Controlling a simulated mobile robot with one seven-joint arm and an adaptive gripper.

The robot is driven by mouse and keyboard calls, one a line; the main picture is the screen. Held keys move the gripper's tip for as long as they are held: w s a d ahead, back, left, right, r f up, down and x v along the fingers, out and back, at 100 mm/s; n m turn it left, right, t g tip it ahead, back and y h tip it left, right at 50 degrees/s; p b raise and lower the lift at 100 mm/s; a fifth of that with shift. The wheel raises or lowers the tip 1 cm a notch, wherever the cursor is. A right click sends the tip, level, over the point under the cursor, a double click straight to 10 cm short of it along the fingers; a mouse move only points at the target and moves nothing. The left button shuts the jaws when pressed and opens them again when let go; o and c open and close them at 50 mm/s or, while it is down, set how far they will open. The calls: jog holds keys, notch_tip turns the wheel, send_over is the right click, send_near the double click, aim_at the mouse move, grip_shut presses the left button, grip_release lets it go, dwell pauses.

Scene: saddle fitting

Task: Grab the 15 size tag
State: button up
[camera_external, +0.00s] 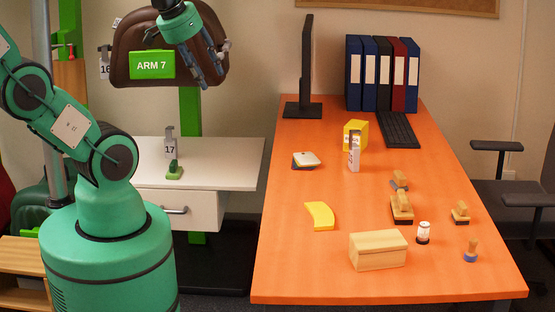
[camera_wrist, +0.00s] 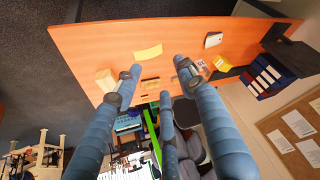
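A pale tag with a grey hook (camera_external: 354,155) stands on the orange desk in front of a yellow box (camera_external: 356,131); its number is too small to read surely. It also shows in the wrist view (camera_wrist: 202,65), beside a fingertip in the picture. Tag 16 (camera_external: 104,66) hangs at the saddle's left side. Tag 17 (camera_external: 170,148) stands upright on the white side table. My gripper (camera_external: 210,77) is in the air in front of the saddle (camera_external: 128,40), well left of and above the desk tag. Its fingers are spread and empty in the wrist view (camera_wrist: 155,85).
The orange desk (camera_external: 285,255) holds a yellow curved piece (camera_external: 319,216), a wooden box (camera_external: 378,250), several stamps (camera_external: 402,208), a white-topped device (camera_external: 306,160), a keyboard (camera_external: 398,129), a monitor (camera_external: 306,65) and binders (camera_external: 383,73). Its front left is clear.

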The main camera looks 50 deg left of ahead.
jog(key=o, duration=0.6)
jog(key=shift+o, duration=0.2)
